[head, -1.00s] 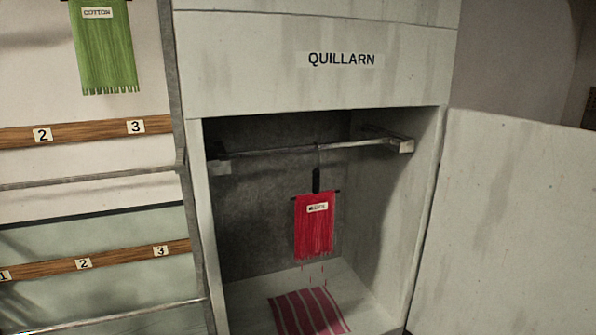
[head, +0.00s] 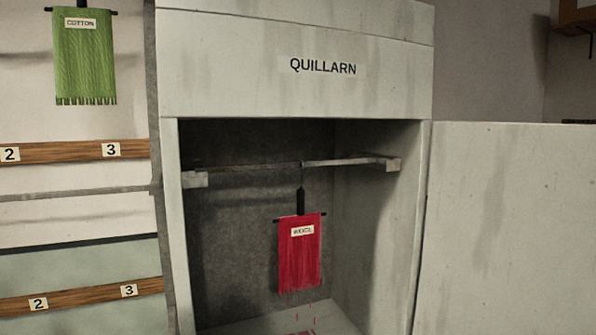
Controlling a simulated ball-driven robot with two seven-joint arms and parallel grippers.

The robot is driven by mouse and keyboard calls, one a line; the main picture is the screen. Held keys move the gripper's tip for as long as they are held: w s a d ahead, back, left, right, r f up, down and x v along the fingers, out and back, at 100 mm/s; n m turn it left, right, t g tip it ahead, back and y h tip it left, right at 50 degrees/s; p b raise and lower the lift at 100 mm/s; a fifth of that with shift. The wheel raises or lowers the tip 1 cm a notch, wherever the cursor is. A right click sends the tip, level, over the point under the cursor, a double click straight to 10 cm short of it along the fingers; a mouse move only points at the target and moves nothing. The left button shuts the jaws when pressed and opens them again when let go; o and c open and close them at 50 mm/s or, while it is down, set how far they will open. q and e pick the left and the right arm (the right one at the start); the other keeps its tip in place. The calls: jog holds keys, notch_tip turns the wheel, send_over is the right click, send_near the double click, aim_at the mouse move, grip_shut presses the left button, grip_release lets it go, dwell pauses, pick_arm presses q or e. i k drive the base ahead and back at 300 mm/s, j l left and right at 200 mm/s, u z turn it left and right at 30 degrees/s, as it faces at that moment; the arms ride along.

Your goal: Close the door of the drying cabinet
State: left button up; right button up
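The drying cabinet (head: 300,95), pale grey-white and labelled QUILLARN, stands in the middle of the head view with its front open. Its door (head: 510,230) is swung wide open to the right, hinged on the cabinet's right side; its right edge runs out of the picture. Inside, a red hank (head: 299,255) with a label reading roughly WOOL hangs from a rail (head: 345,162). Red drips fall below it. Neither of my grippers is in view.
On the left, a rack carries wooden strips (head: 60,152) with number tags and a metal rail (head: 80,194). A green hank (head: 84,60) labelled COTTON hangs there. A wooden shelf (head: 577,18) shows at the top right. Nothing visible stands in front of the door.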

aim_at(509, 245)
jog(key=k+z, duration=0.3)
jog(key=l+u, duration=0.35)
jog(key=i+l+u, duration=0.1)
jog(key=l+u, duration=0.65)
jog(key=l, duration=0.45)
jog(key=k+l+u, duration=0.1)
jog(key=l, duration=0.35)
jog(key=k+l, duration=0.15)
jog(key=l, duration=0.3)
jog(key=l+u, duration=0.1)
jog(key=l, duration=0.4)
jog(key=k+l, duration=0.15)
jog(key=l, duration=0.25)
jog(key=k+l+u, duration=0.15)
jog(key=l, duration=0.3)
jog(key=k+l, duration=0.1)
jog(key=l, duration=0.35)
